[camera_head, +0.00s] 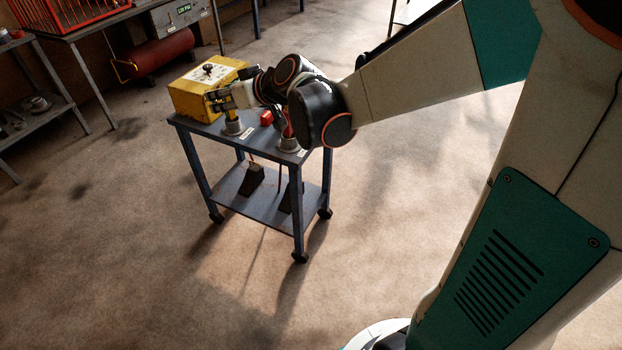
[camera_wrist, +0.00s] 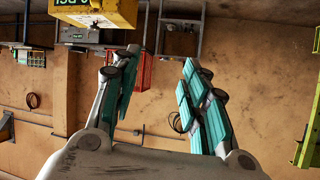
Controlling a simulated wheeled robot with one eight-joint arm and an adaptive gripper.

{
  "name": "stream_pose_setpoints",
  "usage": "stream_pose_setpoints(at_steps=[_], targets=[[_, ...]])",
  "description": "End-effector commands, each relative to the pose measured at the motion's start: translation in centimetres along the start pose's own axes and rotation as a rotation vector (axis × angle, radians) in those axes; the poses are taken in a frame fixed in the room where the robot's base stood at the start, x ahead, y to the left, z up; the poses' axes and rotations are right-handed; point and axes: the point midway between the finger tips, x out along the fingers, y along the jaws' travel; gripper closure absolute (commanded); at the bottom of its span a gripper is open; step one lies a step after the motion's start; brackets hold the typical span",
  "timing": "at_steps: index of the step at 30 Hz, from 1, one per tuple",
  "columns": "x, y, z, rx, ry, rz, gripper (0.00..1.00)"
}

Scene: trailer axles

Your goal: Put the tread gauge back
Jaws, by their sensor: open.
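A small blue-grey wheeled cart (camera_head: 257,190) stands on the floor. Near its front edge, a slim yellow upright piece (camera_head: 232,115) stands in a round grey holder (camera_head: 234,128); it may be the tread gauge, but I cannot tell for sure. A second grey holder (camera_head: 289,144) with a red-handled item (camera_head: 287,130) is at the cart's right corner, partly hidden by my arm.
A yellow box (camera_head: 190,95) with a knob on top fills the cart's left end; it also shows in the wrist view (camera_wrist: 110,12). A red block (camera_head: 266,118) lies on the cart top. Benches, a red cylinder (camera_head: 155,55) and a red cage (camera_head: 70,12) stand behind. Floor in front is clear.

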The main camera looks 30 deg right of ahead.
Motion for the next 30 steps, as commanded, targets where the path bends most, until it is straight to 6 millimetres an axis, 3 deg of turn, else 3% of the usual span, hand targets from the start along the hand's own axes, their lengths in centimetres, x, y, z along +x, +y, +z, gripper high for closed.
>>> stream_pose_setpoints(at_steps=[1,9,18,24,30], targets=[[-1.8,-0.9,0.5,0.006,-0.032,0.005,0.59],[-10.1,-3.7,4.9,0.058,-0.208,0.078,0.59],[-19.1,-4.9,11.9,0.124,-0.375,0.229,0.59],[-23.2,-4.6,15.5,0.159,-0.438,0.327,0.59],[-24.5,-4.4,16.8,0.171,-0.457,0.365,0.59]])
